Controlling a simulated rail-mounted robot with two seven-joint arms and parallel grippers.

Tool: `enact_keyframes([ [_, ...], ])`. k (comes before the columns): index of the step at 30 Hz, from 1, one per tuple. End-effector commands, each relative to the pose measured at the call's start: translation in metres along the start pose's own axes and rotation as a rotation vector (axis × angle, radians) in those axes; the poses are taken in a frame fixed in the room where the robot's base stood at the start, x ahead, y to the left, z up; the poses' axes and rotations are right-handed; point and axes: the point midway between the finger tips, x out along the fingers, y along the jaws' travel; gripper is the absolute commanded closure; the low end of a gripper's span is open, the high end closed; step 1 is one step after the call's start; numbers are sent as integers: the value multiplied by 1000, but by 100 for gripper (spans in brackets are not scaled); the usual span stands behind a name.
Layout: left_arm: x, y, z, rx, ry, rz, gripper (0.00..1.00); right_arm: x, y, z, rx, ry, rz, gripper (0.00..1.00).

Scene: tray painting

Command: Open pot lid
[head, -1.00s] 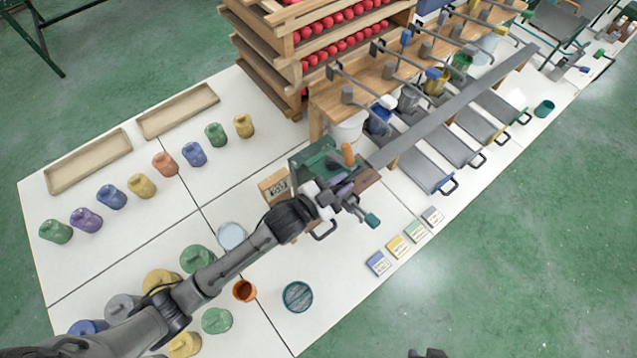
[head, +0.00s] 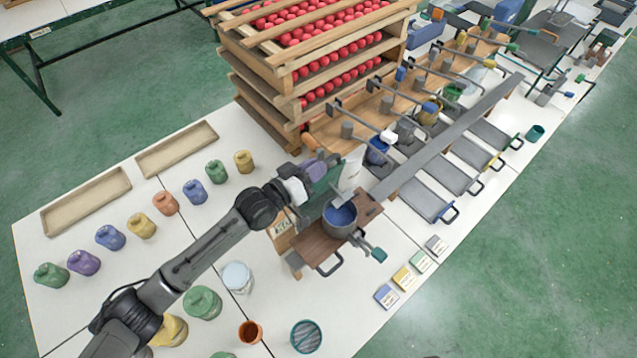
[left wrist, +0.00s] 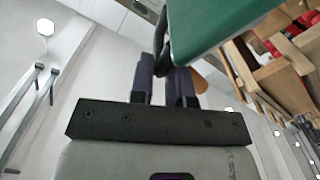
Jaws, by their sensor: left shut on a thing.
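The grey pot (head: 340,221) stands open on a brown wooden stand, with blue paint showing inside. The green lid (head: 327,180) is tilted up behind and above the pot. In the left wrist view the green lid (left wrist: 215,22) fills the top, with a black loop handle (left wrist: 162,38) at its edge. My left gripper (head: 314,172) is at the lid, left of and above the pot. In the left wrist view its purple fingers (left wrist: 165,75) are shut around the handle. Whether the lid still touches the pot stand is hidden. My right gripper is not in view.
A grey rail (head: 450,140) and paint trays (head: 425,198) lie to the right. Stacked wooden crates (head: 300,75) with red balls stand behind. Jars, a white pail (head: 238,277) and an orange cup (head: 250,331) stand left and in front. Small cards (head: 404,277) lie near the front edge.

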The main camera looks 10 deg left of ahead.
Motion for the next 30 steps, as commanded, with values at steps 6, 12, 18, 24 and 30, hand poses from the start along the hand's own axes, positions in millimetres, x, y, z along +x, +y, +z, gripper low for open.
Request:
enact_keyframes([
  [6, 1, -20, -6, -134, -1, 4, 100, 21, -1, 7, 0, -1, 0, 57],
  [12, 1, -30, -12, -208, -1, 5, 100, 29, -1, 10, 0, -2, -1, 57],
  [18, 1, -34, -15, -243, -1, 5, 100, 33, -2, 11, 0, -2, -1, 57],
  [24, 1, -35, -16, -251, -1, 6, 100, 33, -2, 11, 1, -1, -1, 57],
  [30, 1, -34, -16, -251, -1, 6, 100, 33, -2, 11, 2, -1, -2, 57],
])
